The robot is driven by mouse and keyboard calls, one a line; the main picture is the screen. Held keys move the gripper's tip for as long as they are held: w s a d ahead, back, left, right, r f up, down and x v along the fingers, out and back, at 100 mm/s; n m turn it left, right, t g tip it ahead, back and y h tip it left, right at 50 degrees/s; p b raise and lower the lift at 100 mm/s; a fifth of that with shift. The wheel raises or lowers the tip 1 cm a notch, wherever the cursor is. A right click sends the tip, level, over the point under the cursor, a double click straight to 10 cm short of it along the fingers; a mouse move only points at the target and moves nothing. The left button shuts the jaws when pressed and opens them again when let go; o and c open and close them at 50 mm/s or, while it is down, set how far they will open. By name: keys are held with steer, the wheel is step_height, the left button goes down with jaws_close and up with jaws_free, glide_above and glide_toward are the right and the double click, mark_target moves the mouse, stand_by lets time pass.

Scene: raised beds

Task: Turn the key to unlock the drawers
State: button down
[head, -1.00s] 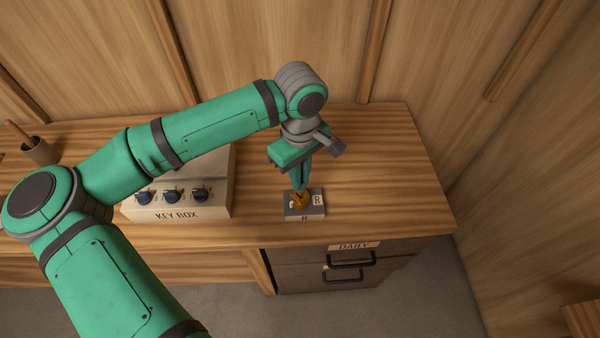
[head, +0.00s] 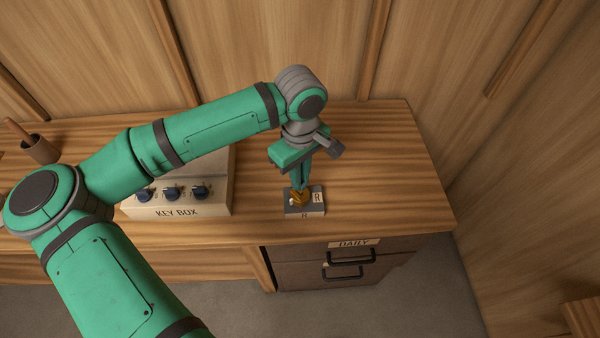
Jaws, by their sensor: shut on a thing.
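A yellow-brown key (head: 300,199) stands in a small grey lock block (head: 291,210) on the wooden desk top. The block carries a white label marked R on its right side and another letter on its front. My gripper (head: 302,186) points down from above and is shut on the key. The fingers partly hide the key and the lock face. Below the desk top at the right are dark drawers (head: 300,275) with a label reading DAILY (head: 353,244) and black handles. The drawers are closed.
A beige key box (head: 135,210) with several dark knobs stands left of the lock block, partly behind my arm. A brown cup (head: 40,150) with a stick in it is at the far left. The desk top (head: 390,180) right of the block is clear, with wooden walls behind and to the right.

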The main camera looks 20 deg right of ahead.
steer(key=shift+f, duration=0.7)
stand_by(0.8)
stand_by(0.3)
steer(key=m, duration=0.4)
steer(key=shift+m, duration=0.4)
steer(key=shift+w, duration=0.1)
steer(key=m, duration=0.4)
steer(key=shift+m, duration=0.3)
steer(key=c, duration=1.7)
jaws_free()
